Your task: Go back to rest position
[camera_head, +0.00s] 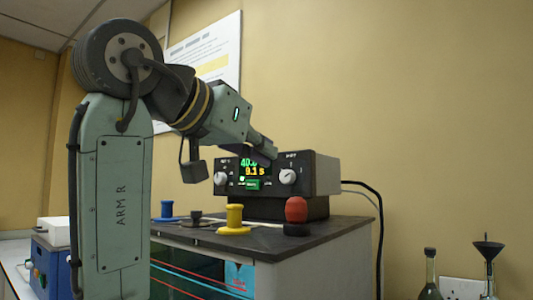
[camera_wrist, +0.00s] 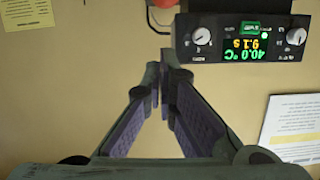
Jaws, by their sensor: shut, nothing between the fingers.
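My gripper (camera_head: 266,147) is at the end of my raised arm, just in front of the upper part of the black instrument (camera_head: 318,174) in the head view. In the wrist view, which is upside down, my gripper (camera_wrist: 163,70) has its fingers together with nothing between them. The instrument's display (camera_wrist: 251,48) glows with 40.0 °C and 9.1 s. The head view shows the display partly covered by my gripper. I cannot tell whether the gripper touches the instrument.
The dark bench top (camera_head: 270,240) holds a yellow spool-shaped piece (camera_head: 234,218), a blue one (camera_head: 167,209) and a red-topped knob (camera_head: 296,210). A dark bottle (camera_head: 430,278) and a flask with a funnel (camera_head: 489,262) stand at the right. A poster (camera_head: 215,65) hangs on the wall behind.

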